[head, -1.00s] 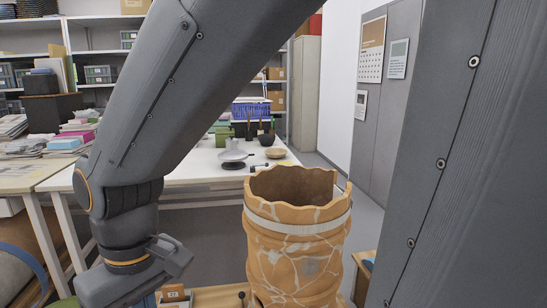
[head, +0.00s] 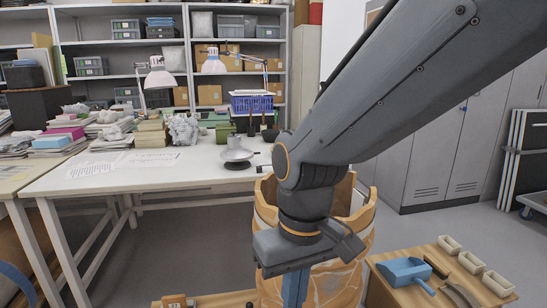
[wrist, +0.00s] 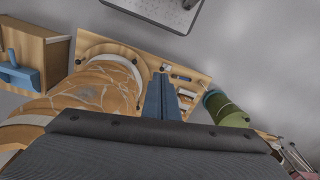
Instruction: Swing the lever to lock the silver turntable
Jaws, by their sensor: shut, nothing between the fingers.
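The silver turntable (head: 238,152) stands on the white worktable, with a pale round top and a dark base. A small dark piece (head: 263,168) sticks out beside it at the right; I cannot tell for sure that it is the lever. My gripper (head: 295,289) points down in front of the large cracked orange vessel (head: 366,212), well nearer than the turntable. Its blue fingers are together and empty in the wrist view (wrist: 164,98). The turntable cannot be made out in the wrist view. The vessel (wrist: 95,88) shows there at the left of the fingers.
A wooden stand (head: 455,268) at the right holds a blue dustpan (head: 404,271) and pale trays. A wooden board (wrist: 150,62) lies below the gripper, with a green cylinder (wrist: 226,108) beside it. Papers and boxes crowd the left of the worktable (head: 150,178). Grey floor is free below it.

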